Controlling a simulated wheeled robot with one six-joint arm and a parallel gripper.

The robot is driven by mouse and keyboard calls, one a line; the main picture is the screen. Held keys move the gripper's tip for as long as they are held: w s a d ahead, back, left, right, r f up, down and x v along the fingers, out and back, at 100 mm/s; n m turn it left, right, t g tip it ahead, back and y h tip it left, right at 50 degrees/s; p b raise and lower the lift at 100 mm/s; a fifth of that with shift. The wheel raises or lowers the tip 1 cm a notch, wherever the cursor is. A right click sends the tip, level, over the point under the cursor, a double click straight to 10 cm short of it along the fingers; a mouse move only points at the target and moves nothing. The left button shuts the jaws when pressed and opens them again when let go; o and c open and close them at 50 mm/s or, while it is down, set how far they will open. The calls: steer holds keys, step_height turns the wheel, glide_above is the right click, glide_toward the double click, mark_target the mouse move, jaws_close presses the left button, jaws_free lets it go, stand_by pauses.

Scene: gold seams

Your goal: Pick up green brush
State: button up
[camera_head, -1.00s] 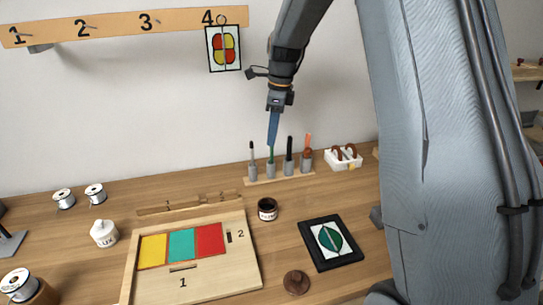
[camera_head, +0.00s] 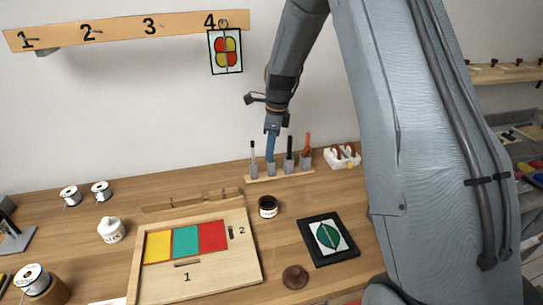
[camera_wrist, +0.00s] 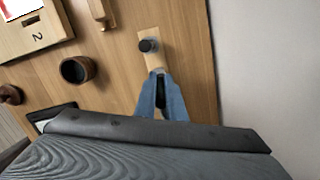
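The brush rack (camera_head: 262,179) is a wooden strip near the wall with several grey holders. Brushes with grey (camera_head: 253,150), black (camera_head: 290,146) and orange-red (camera_head: 307,142) handles stand upright in it. My gripper (camera_head: 271,159) points down with its blue fingers at the second holder from the left (camera_head: 271,170). The green brush is hidden behind the fingers there. In the wrist view my gripper (camera_wrist: 160,76) has its fingertips close together over the rack (camera_wrist: 148,62). I cannot tell whether they are closed on the brush.
A dark jar (camera_head: 268,207) stands in front of the rack. A white box (camera_head: 343,157) is right of it. A wooden tray with coloured panels (camera_head: 250,266) and a black-framed picture (camera_head: 310,228) lie in front. A pattern card (camera_head: 225,50) hangs above.

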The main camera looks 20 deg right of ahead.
jaws_close()
steer(key=shift+r, duration=0.1)
steer(key=r+b, duration=0.2)
steer(key=r, duration=0.5)
steer(key=shift+s+b, duration=0.2)
steer(key=shift+b, duration=0.1)
steer(key=s+b, duration=0.2)
steer(key=s, duration=1.5)
steer(key=shift+s+r+b, duration=0.2)
steer(key=shift+s+b, duration=0.15)
steer(key=shift+b, duration=0.05)
